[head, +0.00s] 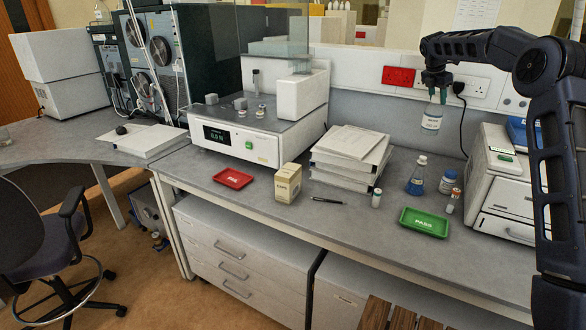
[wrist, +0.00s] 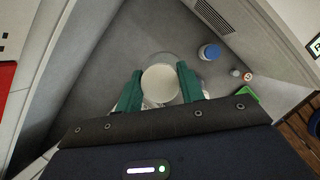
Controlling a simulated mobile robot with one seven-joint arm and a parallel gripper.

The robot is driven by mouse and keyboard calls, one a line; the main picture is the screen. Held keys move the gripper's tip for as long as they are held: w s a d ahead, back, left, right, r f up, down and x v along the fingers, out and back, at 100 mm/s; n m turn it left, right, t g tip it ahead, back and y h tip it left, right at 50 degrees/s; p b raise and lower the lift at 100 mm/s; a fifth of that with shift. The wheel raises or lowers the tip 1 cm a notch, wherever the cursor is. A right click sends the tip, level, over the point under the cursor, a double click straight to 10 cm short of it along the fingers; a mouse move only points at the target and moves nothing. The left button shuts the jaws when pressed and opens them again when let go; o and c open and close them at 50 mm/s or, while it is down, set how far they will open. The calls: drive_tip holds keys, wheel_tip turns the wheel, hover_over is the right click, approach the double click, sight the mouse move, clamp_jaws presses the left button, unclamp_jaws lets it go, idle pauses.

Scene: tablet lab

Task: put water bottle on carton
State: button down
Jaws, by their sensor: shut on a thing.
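The water bottle (head: 432,120) is clear with a white label and hangs upright in the air near the wall sockets. My gripper (head: 437,88) is shut on its top, well above the bench. In the wrist view, the teal fingers of my gripper (wrist: 160,92) stand on both sides of the bottle's round white cap (wrist: 160,82); the clear body shows partly behind it. The carton (head: 288,183) is a small cream box with dark print. It stands upright near the bench's front edge, left of and below the bottle. The carton does not show in the wrist view.
Stacked binders (head: 350,157) stand just right of the carton, and a red tray (head: 233,178) lies to its left. A pen (head: 328,200), flask (head: 416,180), blue-capped jar (head: 447,183) and green tray (head: 424,222) lie rightward.

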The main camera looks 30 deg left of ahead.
drive_tip(key=s+a+r+n, duration=0.1)
drive_tip(key=s+a+r, duration=0.1)
drive_tip(key=s+a, duration=0.55)
drive_tip(key=s+a+r+n+t+y, duration=0.15)
drive_tip(key=s+a, duration=0.25)
drive_tip(key=a, duration=0.6)
drive_tip(key=s+a+r+n+g, duration=0.1)
drive_tip(key=s+a+r, duration=0.2)
drive_tip(key=s+a, duration=0.45)
drive_tip(key=s+a+r+n+y, duration=0.1)
drive_tip(key=s+a+r+n, duration=0.1)
drive_tip(key=s+a, duration=0.85)
drive_tip(key=s+a+r+n, duration=0.25)
drive_tip(key=s+a, duration=0.55)
drive_tip(key=s, duration=0.5)
wheel_tip(320, 180, down, 19)
drive_tip(key=shift+t, duration=0.35)
drive_tip(key=shift+w+a+f, duration=0.1)
drive_tip(key=shift+f, duration=0.15)
drive_tip(key=c, duration=0.9)
unclamp_jaws()
